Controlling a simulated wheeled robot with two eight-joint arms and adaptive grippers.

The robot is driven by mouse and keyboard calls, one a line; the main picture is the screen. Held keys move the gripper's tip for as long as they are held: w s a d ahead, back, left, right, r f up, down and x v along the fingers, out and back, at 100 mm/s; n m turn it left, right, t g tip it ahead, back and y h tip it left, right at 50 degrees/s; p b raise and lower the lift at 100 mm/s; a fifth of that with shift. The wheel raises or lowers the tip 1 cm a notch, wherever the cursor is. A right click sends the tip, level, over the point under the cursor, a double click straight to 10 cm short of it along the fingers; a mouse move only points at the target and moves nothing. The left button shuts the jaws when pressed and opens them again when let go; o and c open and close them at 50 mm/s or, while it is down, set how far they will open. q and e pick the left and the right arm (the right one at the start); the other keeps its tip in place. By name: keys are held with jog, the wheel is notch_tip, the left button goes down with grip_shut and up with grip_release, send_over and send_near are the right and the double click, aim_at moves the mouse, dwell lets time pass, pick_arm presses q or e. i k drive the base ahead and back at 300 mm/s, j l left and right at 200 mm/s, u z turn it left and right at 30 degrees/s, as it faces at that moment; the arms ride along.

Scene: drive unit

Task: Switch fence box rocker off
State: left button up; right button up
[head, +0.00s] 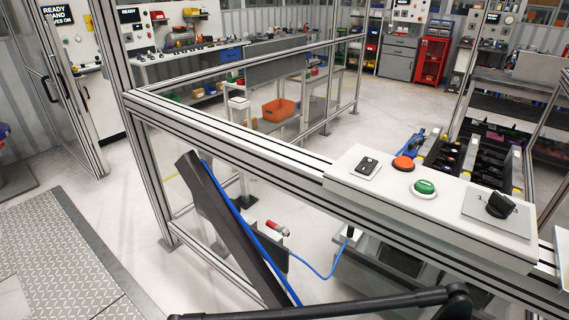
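The fence box (440,205) is a long white box mounted on the aluminium fence rail at the right. The rocker (368,166) is a small dark switch on a light plate near the box's left end; its on or off position is too small to tell. To its right are a red-orange button (403,163), a green button (425,187) and a black rotary knob (500,205) on a grey plate. Neither of my grippers is in view. Nothing covers the rocker.
The fence rail (230,133) runs from upper left to lower right, with clear panels below. A black bar crosses the bottom edge below the box. A dark slanted part with a blue cable (320,270) stands left of the box. Space above the box is clear.

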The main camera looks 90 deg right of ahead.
aim_at(366, 166)
jog(key=z, duration=3.55)
jog(key=u, duration=0.15)
